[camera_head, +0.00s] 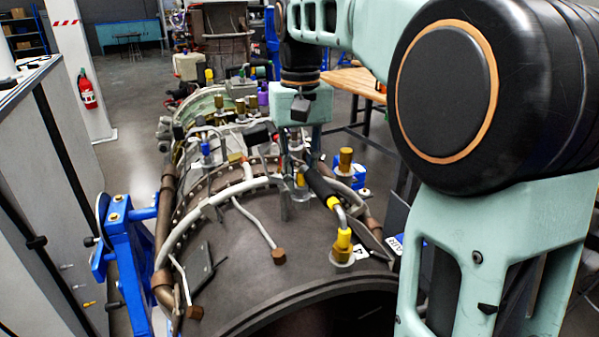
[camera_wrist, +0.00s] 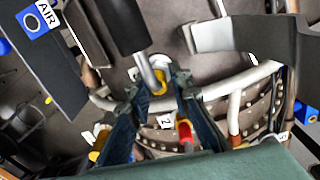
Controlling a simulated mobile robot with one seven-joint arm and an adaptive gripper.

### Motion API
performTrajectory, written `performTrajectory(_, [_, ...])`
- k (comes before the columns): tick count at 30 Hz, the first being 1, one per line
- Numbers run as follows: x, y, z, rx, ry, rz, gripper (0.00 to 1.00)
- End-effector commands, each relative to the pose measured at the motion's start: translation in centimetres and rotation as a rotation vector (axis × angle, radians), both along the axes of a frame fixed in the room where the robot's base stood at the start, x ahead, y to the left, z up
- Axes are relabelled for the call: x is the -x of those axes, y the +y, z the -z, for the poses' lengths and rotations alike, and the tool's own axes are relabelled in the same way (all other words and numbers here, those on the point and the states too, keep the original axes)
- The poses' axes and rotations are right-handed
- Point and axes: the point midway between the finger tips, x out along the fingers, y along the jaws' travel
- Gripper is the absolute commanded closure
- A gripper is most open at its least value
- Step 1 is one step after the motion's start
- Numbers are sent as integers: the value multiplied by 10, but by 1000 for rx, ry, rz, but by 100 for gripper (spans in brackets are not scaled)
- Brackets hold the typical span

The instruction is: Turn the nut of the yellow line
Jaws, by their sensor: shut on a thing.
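The yellow line runs over the dark engine casing, with a black sleeve (camera_head: 318,186), a grey tube and yellow collars. Its front yellow nut (camera_head: 343,240) sits on a fitting beside a white tag, clear of my gripper. My gripper (camera_head: 292,172) points down at the far end of the line, beside another yellow nut (camera_head: 301,180). In the wrist view my gripper's fingertips (camera_wrist: 158,88) close around that yellow nut (camera_wrist: 159,82), where a bent grey tube enters it. The nut's lower part is partly hidden by the fingers.
A red-collared fitting (camera_wrist: 185,132) lies between the fingers, below the nut. A brass fitting (camera_head: 346,160) and a blue block with an AIR tag stand to the right. Grey pipes (camera_head: 222,197) cross the casing. A blue stand (camera_head: 128,255) supports the left side.

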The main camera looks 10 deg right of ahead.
Motion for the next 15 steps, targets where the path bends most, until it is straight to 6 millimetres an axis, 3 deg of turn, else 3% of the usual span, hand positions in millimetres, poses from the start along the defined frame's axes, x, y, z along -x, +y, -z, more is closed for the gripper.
performTrajectory(15, [0, -2, -1, 0, -1, 410, 100])
